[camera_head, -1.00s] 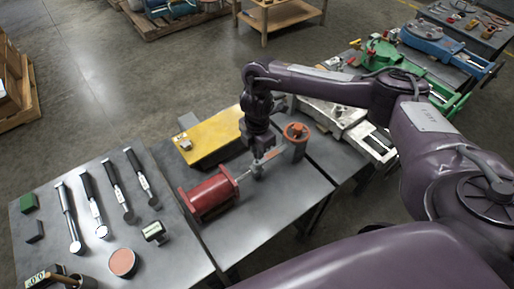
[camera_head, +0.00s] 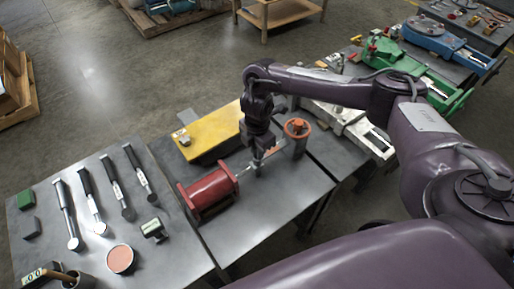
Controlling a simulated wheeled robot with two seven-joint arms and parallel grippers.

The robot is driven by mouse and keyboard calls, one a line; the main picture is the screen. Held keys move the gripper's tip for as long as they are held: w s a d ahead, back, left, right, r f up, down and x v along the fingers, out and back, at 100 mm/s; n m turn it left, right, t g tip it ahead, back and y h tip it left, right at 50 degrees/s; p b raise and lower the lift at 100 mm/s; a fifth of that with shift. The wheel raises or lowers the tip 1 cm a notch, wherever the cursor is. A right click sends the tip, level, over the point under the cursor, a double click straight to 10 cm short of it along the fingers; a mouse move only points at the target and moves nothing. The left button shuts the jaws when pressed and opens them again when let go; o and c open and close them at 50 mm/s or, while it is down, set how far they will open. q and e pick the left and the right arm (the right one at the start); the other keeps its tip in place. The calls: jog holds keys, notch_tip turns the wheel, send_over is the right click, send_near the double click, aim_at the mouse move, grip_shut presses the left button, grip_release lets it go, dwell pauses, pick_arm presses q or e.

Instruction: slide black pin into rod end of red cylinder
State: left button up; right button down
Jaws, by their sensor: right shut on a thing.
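The red cylinder (camera_head: 208,194) lies on the grey table (camera_head: 262,213), its thin rod (camera_head: 243,171) pointing up and to the right. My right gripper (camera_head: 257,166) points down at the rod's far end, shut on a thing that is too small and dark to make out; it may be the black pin. I cannot tell whether the pin is in the rod end, as the fingers hide that spot. An orange-topped post (camera_head: 297,134) stands just right of the gripper. My left gripper is not in view.
A yellow block (camera_head: 212,133) lies behind the cylinder. Green and blue vises (camera_head: 438,42) stand at the upper right. The table in front of the cylinder is clear.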

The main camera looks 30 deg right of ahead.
jog(key=shift+f+b, duration=0.3)
jog(key=shift+f, duration=0.3)
jog(key=c, duration=1.2)
grip_release()
jog(key=shift+c, duration=0.2)
jog(key=shift+r, duration=0.2)
notch_tip(320, 180, up, 8)
jog(key=shift+f+p, duration=0.2)
jog(key=shift+p, duration=0.75)
